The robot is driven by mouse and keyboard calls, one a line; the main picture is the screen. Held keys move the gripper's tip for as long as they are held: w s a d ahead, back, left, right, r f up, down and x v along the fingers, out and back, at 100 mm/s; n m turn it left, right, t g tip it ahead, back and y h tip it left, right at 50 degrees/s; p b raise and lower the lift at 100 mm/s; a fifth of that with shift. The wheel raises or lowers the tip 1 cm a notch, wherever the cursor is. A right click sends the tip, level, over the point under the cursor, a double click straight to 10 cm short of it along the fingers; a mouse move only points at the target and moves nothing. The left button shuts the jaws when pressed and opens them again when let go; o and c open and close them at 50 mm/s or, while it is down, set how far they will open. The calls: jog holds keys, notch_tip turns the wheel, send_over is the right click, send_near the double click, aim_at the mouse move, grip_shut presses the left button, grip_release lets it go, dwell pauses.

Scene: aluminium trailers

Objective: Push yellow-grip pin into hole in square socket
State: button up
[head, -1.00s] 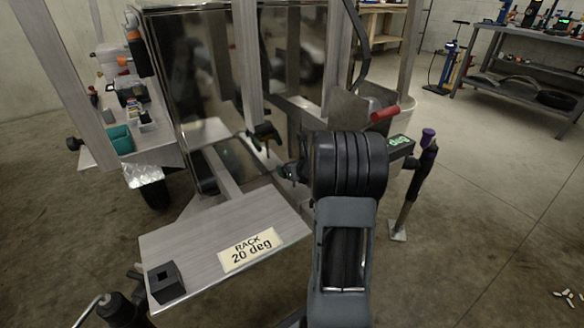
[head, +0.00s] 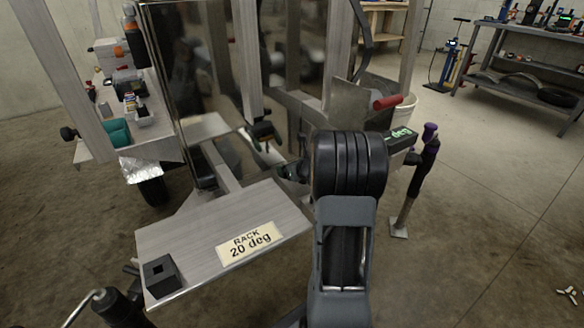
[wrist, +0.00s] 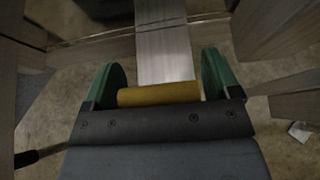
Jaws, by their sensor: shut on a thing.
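The yellow-grip pin (wrist: 160,95) lies crosswise between the two green fingers of my gripper (wrist: 166,88) in the wrist view. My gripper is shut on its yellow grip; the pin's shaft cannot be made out. In the head view my gripper (head: 288,174) is mostly hidden behind my own arm, and the pin does not show there. The black square socket (head: 162,277), with a square hole in its top, sits at the near left corner of the tilted rack plate (head: 190,240). The gripper is apart from the socket, beyond the plate's far right side.
The plate bears a "RACK 20 deg" label (head: 246,244). Metal trailer posts and a shiny panel (head: 190,75) stand behind it. A side shelf with tools and a teal item (head: 115,133) is at left. A red-handled lever (head: 388,103) is at right. Open floor lies right.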

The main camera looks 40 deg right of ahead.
jog(key=shift+f, duration=1)
jog(key=o, duration=0.8)
jog(key=shift+p+v, duration=2.55)
jog(key=shift+v, duration=4.35)
